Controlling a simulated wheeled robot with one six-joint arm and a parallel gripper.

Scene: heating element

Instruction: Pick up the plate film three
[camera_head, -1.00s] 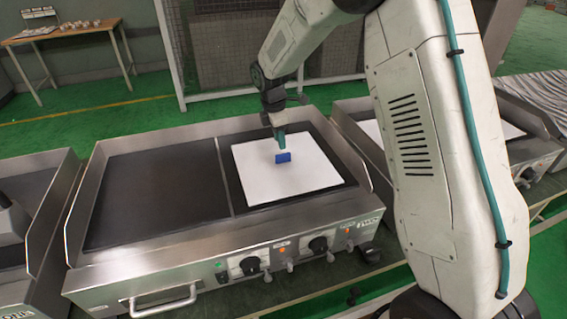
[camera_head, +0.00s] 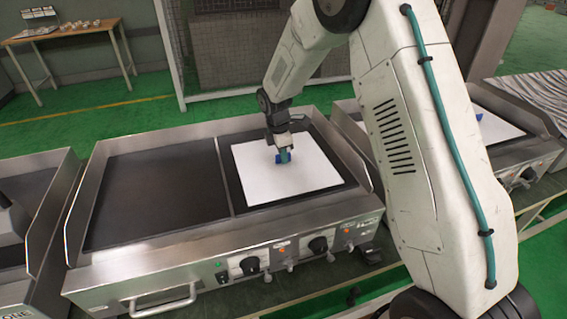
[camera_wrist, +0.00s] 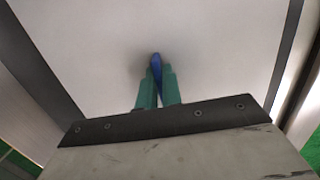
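A square white plate film (camera_head: 312,178) with a small blue tab (camera_head: 287,157) at its middle lies flat on the right half of the dark griddle top. My gripper (camera_head: 283,150) points down at the tab, low over the film. In the wrist view, the teal fingers of my gripper (camera_wrist: 158,85) stand one on each side of the blue tab (camera_wrist: 156,66), close against it, and look shut on it. The film (camera_wrist: 215,45) spreads flat beneath them. The lower part of the tab is partly hidden by the fingers.
The griddle (camera_head: 150,190) has a raised metal rim and a bare left half. A second griddle at right holds another white sheet (camera_head: 495,128) with a blue tab (camera_head: 478,116). A wooden table (camera_head: 70,37) stands at the back left.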

